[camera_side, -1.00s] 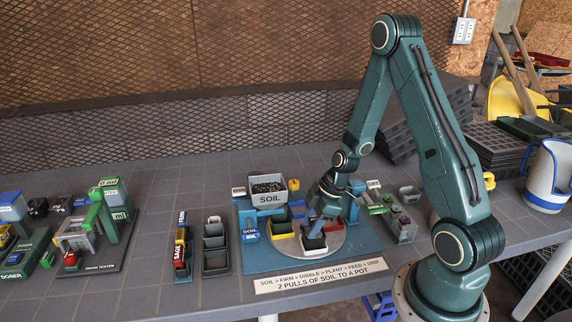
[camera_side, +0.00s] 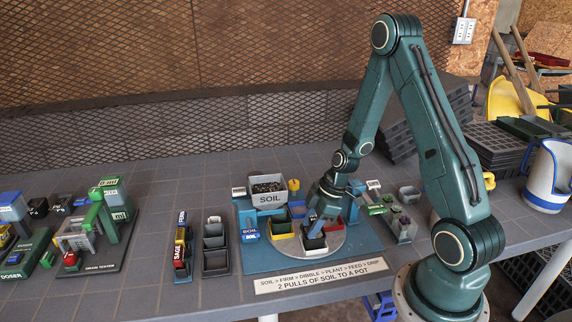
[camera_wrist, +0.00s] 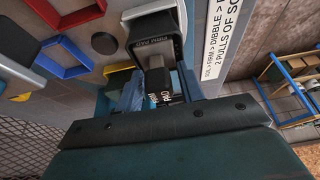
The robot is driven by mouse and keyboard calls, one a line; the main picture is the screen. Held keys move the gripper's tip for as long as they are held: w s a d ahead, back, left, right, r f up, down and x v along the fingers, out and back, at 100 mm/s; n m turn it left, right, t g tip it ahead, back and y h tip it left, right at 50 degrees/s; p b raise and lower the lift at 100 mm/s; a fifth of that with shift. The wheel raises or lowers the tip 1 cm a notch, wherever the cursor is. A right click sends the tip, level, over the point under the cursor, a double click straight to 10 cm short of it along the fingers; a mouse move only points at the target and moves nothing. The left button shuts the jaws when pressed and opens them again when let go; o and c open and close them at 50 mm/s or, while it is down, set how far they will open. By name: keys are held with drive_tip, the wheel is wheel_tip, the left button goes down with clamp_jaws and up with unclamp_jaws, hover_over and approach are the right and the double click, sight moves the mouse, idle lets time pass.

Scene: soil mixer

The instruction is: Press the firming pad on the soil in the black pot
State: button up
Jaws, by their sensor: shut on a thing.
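My gripper (camera_side: 316,218) points down over the round turntable at the front of the blue soil station. In the wrist view my gripper (camera_wrist: 158,88) is shut on the firming pad (camera_wrist: 157,82), a dark tool with white lettering. The black pot (camera_wrist: 152,20) lies straight beyond the pad in the wrist view, and the pad's far end reaches into its outline. In the side view the black pot (camera_side: 314,243) is under my gripper, partly covered. The soil in the pot and any contact between pad and soil are hidden.
A grey SOIL hopper (camera_side: 268,189) stands behind the turntable. Other pots with yellow (camera_side: 282,236) and blue rims sit close by. A blue SOIL block (camera_side: 250,235) is at the left. A dark tray (camera_side: 215,248) and the FIRM rack (camera_side: 182,248) stand farther left.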

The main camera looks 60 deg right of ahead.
drive_tip(key=shift+r, duration=3.75)
